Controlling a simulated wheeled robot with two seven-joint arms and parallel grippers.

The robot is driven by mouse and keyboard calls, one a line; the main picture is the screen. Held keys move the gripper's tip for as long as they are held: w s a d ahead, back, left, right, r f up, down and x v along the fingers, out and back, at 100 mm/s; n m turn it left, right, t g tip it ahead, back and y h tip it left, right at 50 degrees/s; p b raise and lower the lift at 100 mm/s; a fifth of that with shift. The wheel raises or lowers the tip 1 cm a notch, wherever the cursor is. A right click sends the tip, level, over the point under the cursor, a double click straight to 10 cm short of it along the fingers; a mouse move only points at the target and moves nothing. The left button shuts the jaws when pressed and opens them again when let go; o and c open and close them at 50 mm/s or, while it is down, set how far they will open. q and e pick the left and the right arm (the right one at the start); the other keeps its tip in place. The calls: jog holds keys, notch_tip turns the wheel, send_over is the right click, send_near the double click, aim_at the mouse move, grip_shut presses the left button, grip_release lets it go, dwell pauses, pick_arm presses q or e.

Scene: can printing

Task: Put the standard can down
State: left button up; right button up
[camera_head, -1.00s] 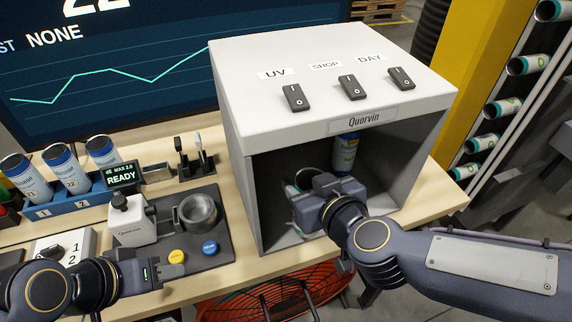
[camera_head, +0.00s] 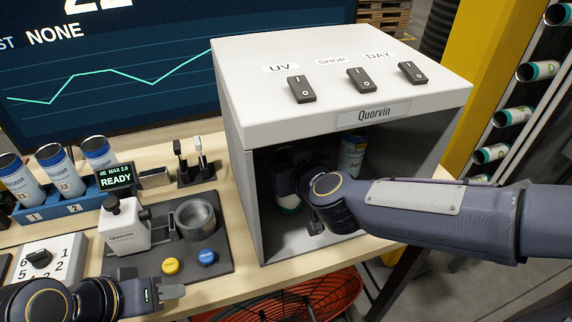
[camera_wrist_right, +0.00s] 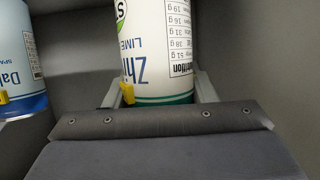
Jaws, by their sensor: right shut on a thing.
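Whether the held can touches the floor is unclear. My left gripper (camera_head: 172,292) is over the table's front edge, away from the booth.
The booth's walls and roof, with several switches on top (camera_head: 361,79), close around my right arm. The booth floor's front is clear.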

jog(key=shift+f, duration=0.1)
jog(key=o, duration=1.3)
jog(key=shift+c, duration=0.2)
pick_arm(q)
jog(key=shift+r, duration=0.25)
pick_arm(e)
jog(key=shift+s+d+r+m+g+y+p, duration=0.3)
jog(key=shift+s+d+r+y+p, duration=0.3)
jog(key=shift+s+d+r+p, duration=1.75)
jog(key=shift+s+d+r+m+g+y+p, duration=0.35)
jog(key=shift+s+d+r+y, duration=0.85)
jog(key=shift+s, duration=2.6)
pick_arm(q)
notch_tip(320, 180, up, 5)
pick_arm(e)
jog(key=s+d+f+m+g+h, duration=0.5)
jog(key=s+d+f, duration=0.4)
jog(key=s+d, duration=0.3)
jog(key=shift+d, duration=0.6)
